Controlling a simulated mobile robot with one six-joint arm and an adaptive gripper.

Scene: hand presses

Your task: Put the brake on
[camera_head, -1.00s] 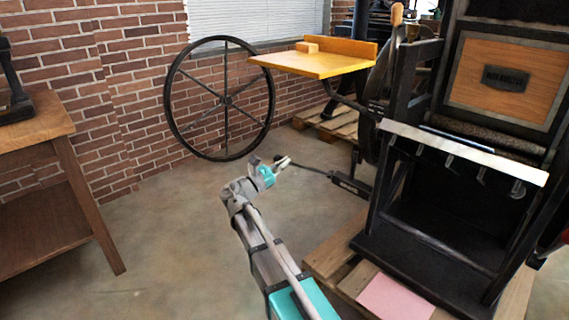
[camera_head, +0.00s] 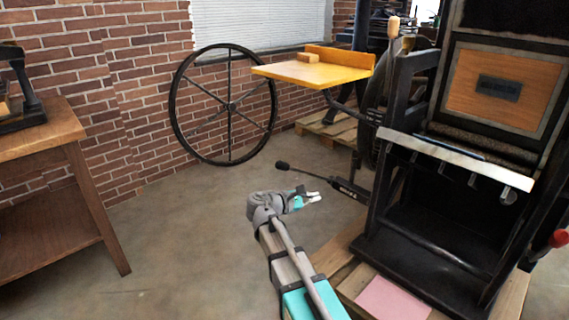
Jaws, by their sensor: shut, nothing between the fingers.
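A black lever (camera_head: 315,179) with a round dark knob (camera_head: 282,166) sticks out to the left from the lower side of the black hand press (camera_head: 395,215). It slopes slightly down towards the press and has a thicker part with pale lettering, too blurred to read with certainty. My gripper (camera_head: 316,197) is shut and empty. It points right, below the lever's rod in the picture and to the lower right of the knob. A gap shows between them; the distance in depth is hard to tell.
A wooden table (camera_head: 45,135) stands at the left. A yellow board (camera_head: 318,72) juts out above the lever. A large spoked wheel (camera_head: 232,106) stands by the brick wall. A pink sheet (camera_head: 392,299) lies on the pallet below the press. The floor left of my arm is clear.

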